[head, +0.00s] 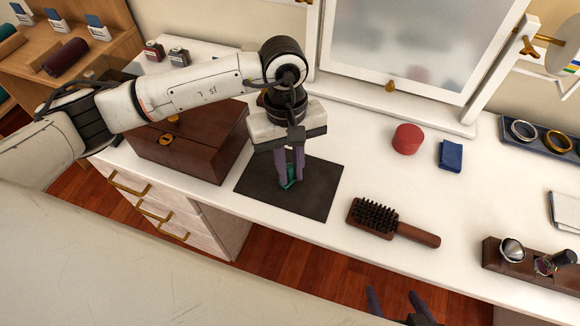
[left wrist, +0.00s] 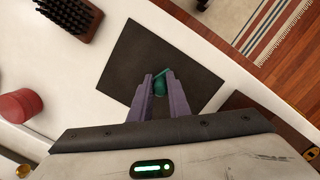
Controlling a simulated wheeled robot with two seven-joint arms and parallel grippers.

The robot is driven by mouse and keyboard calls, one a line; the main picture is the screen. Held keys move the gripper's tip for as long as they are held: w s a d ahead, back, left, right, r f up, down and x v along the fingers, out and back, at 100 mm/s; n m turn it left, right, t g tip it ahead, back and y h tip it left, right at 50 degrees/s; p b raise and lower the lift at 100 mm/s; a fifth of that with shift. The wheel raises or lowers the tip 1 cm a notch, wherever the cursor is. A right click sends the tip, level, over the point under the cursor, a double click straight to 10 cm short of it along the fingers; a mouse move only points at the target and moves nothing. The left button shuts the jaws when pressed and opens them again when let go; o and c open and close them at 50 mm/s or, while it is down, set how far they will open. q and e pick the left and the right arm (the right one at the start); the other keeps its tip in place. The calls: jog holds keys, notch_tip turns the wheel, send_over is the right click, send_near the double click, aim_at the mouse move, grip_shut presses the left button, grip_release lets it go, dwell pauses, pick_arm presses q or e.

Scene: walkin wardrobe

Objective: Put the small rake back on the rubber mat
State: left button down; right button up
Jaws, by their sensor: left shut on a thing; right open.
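The small rake (left wrist: 160,84) is a teal-green thing, mostly hidden between the fingers of my left gripper. A bit of it also shows in the head view (head: 291,183), low between the fingertips. My left gripper (head: 288,180) points down over the black rubber mat (head: 315,196) and is shut on the rake. The rake is over the mat; whether it touches the mat I cannot tell. In the left wrist view the gripper (left wrist: 160,80) is over the mat (left wrist: 130,60) too. My right gripper (head: 400,305) is open and empty at the bottom edge of the head view.
A wooden box (head: 190,140) stands just left of the mat. A brown brush (head: 390,222) lies to its right. A wooden holder (head: 530,262) stands at right.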

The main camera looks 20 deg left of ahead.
pick_arm(q)
jog(key=c, duration=1.7)
grip_release()
jog(key=shift+o, duration=0.2)
jog(key=shift+r+p, duration=0.2)
jog(key=shift+p, duration=0.25)
jog(key=shift+w+r, duration=0.15)
jog(key=shift+r, duration=0.2)
notch_tip(320, 180, up, 11)
jog(key=b, duration=0.1)
jog(key=shift+w+a+b, duration=0.3)
jog(key=shift+w+a, duration=0.15)
